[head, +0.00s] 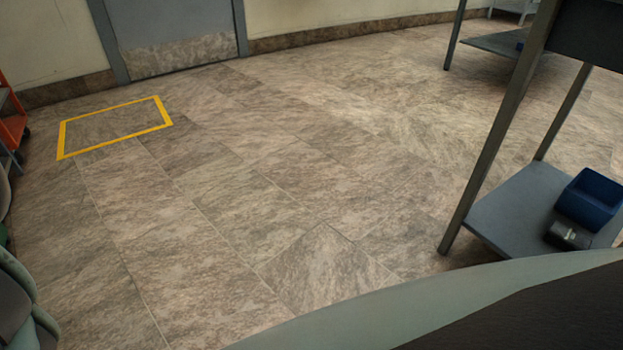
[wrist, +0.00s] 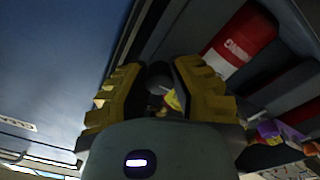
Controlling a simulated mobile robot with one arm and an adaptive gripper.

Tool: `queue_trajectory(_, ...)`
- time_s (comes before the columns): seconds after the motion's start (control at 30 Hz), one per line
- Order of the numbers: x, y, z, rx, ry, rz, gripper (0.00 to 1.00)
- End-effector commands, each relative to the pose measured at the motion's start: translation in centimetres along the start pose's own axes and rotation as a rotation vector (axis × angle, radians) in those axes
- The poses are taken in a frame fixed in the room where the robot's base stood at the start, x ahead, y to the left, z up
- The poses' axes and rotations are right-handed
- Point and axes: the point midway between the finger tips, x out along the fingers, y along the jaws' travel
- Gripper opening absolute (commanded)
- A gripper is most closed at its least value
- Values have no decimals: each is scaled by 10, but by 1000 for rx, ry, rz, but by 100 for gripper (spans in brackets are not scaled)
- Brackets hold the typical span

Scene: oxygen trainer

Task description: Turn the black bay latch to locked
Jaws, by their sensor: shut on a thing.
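In the wrist view my gripper (wrist: 157,82) has two yellow-padded fingers closed around a dark rounded piece, which looks like the black bay latch (wrist: 158,70). The fingers hide most of it, and the shade makes its turn position impossible to read. A small yellow and red patch (wrist: 173,100) shows between the fingers. Neither the gripper nor the latch is in the head view.
In the wrist view a red cylinder (wrist: 240,40) with white lettering is right of the fingers, and a blue panel (wrist: 55,60) fills the left. The head view shows open tiled floor (head: 250,180), a yellow floor outline (head: 163,112) and a blue bin (head: 592,198) on a shelf.

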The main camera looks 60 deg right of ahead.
Motion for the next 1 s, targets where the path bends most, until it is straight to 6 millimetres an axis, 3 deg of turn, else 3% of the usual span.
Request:
queue_trajectory(0.07, -2, -3, 4, 0, -12, -6, 0)
queue_trajectory(0.1, -2, -3, 4, 0, -11, -6, 28)
queue_trajectory(0.4, -1, -1, 2, 1, -5, -3, 58)
queue_trajectory(0.77, -1, 0, 1, 1, -3, -1, 58)
queue_trajectory(1.0, -15, -2, 2, 1, -6, -2, 58)
